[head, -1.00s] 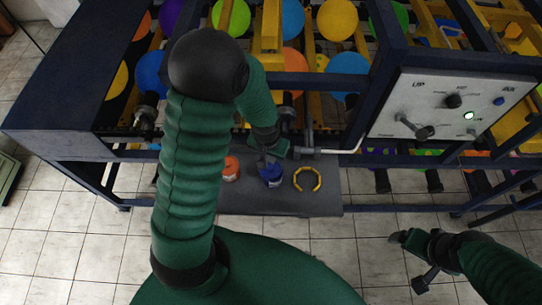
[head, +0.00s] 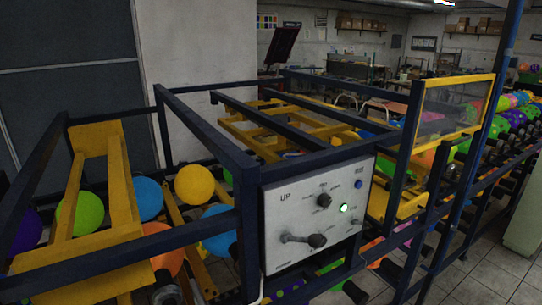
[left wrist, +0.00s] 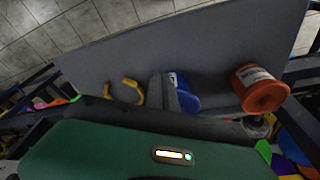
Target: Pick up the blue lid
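In the left wrist view a blue item (left wrist: 186,92), which I take to be the blue lid or the blue jar bearing it, is at the grey shelf (left wrist: 215,45). My left gripper (left wrist: 165,92) is right beside it, and its grey fingers partly hide the blue item. I cannot tell whether the fingers are open or closed on it. Neither gripper shows in the head view.
An orange jar (left wrist: 262,90) lies to the right of the blue item and a yellow open ring (left wrist: 125,92) to its left. The head view shows a control panel (head: 318,210), a blue and yellow machine frame (head: 205,125) and several balloons (head: 195,184).

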